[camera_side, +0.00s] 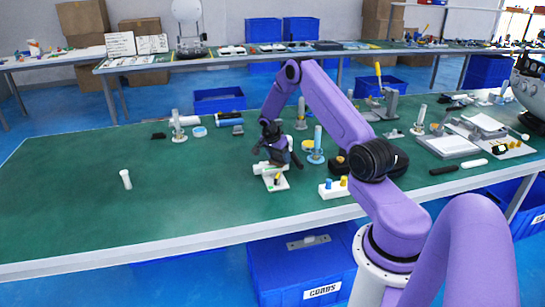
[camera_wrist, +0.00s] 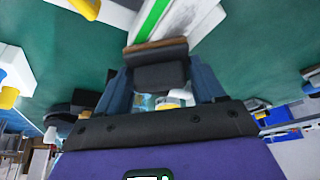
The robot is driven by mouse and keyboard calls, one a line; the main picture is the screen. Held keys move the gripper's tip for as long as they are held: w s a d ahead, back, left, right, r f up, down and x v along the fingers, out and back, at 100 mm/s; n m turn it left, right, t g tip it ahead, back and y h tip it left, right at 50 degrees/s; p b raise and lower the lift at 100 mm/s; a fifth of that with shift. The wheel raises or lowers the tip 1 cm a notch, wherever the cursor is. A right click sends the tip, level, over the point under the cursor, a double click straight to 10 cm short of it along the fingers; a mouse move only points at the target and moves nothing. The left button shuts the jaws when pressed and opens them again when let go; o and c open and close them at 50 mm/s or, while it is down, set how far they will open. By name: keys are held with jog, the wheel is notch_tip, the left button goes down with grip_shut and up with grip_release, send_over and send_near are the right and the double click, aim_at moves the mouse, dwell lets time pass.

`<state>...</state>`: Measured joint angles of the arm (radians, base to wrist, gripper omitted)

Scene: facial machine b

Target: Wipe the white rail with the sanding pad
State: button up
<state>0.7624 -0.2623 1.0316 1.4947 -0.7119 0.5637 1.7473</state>
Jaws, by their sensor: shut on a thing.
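My gripper (camera_wrist: 158,72) is shut on the sanding pad (camera_wrist: 156,50), a dark block with a brown lower face, held between its two fingers in the wrist view. The white rail (camera_wrist: 188,18), with a green strip along it, runs upward from the pad's brown edge. The pad is at or just over the rail's near end; contact cannot be told. In the side view my gripper (camera_side: 272,140) is low over the white rail (camera_side: 263,167) near the table's middle. The pad is hard to make out there.
A small white cylinder (camera_side: 126,180) stands alone at left on the green table (camera_side: 75,200). The table's left half is mostly clear.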

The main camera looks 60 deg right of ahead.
aim_at(263, 164)
jog(key=shift+s+d, duration=0.4)
jog(key=shift+w+a, duration=2.85)
notch_tip(263, 164, up, 8)
jog(key=shift+a, duration=0.15)
